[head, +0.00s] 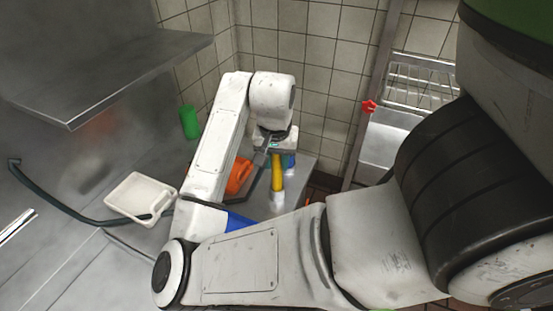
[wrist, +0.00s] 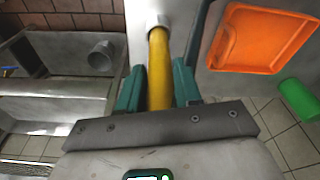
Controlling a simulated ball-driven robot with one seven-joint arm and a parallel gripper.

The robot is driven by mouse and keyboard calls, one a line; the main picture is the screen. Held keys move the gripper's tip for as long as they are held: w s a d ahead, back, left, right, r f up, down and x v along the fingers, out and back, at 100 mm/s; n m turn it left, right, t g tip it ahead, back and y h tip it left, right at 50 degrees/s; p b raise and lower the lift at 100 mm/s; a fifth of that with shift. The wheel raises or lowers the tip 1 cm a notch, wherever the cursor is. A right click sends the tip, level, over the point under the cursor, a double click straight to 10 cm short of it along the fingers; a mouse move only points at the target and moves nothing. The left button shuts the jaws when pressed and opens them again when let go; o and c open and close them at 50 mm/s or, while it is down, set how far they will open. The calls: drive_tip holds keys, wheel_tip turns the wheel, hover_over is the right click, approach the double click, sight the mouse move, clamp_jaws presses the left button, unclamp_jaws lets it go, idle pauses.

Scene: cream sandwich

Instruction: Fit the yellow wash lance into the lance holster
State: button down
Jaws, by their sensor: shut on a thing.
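The yellow wash lance (head: 277,176) hangs roughly upright below my gripper (head: 276,150) in the head view. In the wrist view the lance (wrist: 158,65) runs between the two teal fingers of my gripper (wrist: 158,85), which is shut on it. A pale round collar (wrist: 158,22) surrounds the lance's far end; I cannot tell whether it is part of the lance or the holster's mouth. A grey open tube (wrist: 102,56) stands to the left, apart from the lance; I cannot tell if it is the lance holster.
An orange container (head: 238,174) stands left of the lance, and a blue item (head: 290,160) shows just behind it. A green cylinder (head: 189,122), a white tub (head: 128,196) and a dark hose (head: 80,216) are further left. A wire rack (head: 420,85) is at the right.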

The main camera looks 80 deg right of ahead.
drive_tip(key=shift+f+b, duration=0.75)
drive_tip(key=shift+f, duration=0.35)
drive_tip(key=c, duration=0.7)
unclamp_jaws()
drive_tip(key=r, duration=0.3)
drive_tip(key=a+r, duration=0.1)
drive_tip(key=r, duration=0.3)
drive_tip(key=r+p, duration=0.1)
drive_tip(key=r, duration=0.2)
drive_tip(key=shift+a+r, duration=0.3)
drive_tip(key=shift+r, duration=0.05)
drive_tip(key=shift+s, duration=0.1)
